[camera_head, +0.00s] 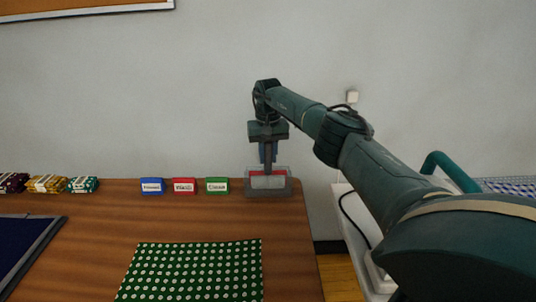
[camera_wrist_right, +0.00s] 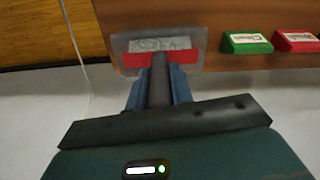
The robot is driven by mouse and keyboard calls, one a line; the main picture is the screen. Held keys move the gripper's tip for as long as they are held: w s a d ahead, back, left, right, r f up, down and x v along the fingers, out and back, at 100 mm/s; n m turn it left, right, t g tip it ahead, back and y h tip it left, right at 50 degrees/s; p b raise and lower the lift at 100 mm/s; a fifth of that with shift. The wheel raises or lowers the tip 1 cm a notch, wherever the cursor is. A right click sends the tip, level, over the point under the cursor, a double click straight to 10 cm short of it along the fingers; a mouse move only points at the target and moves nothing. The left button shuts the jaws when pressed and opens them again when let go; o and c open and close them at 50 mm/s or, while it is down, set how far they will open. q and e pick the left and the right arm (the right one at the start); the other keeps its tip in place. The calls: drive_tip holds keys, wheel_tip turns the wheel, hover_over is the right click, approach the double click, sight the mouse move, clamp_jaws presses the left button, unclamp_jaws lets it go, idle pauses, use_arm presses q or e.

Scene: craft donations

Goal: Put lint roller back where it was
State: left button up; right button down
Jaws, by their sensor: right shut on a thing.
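My right gripper (camera_head: 268,152) points down at the back right corner of the table. Its blue fingers are shut on a dark grey upright handle, which I take to be the lint roller (camera_wrist_right: 159,82). In the head view the handle (camera_head: 268,164) runs down from the fingers to a grey, see-through tray (camera_head: 283,193). The tray also shows in the right wrist view (camera_wrist_right: 122,47), with a red strip and a pale label at it. The handle's lower end overlaps the tray; I cannot tell whether it touches the bottom. My left gripper is not in view.
Blue (camera_head: 152,186), red (camera_head: 184,186) and green (camera_head: 217,186) labelled blocks stand left of the tray. Patterned bundles (camera_head: 47,184) lie further left. A green dotted cloth (camera_head: 192,272) lies in front, and a dark blue tray (camera_head: 25,250) at left. The table (camera_head: 290,235) ends just right of the tray.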

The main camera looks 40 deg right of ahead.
drive_tip(key=shift+f, duration=0.25)
drive_tip(key=c, duration=1.7)
unclamp_jaws()
drive_tip(key=shift+f, duration=0.1)
drive_tip(key=o, duration=0.5)
drive_tip(key=shift+c, duration=0.2)
wheel_tip(320, 180, up, 8)
drive_tip(key=shift+r+p, duration=0.25)
drive_tip(key=shift+p, duration=0.15)
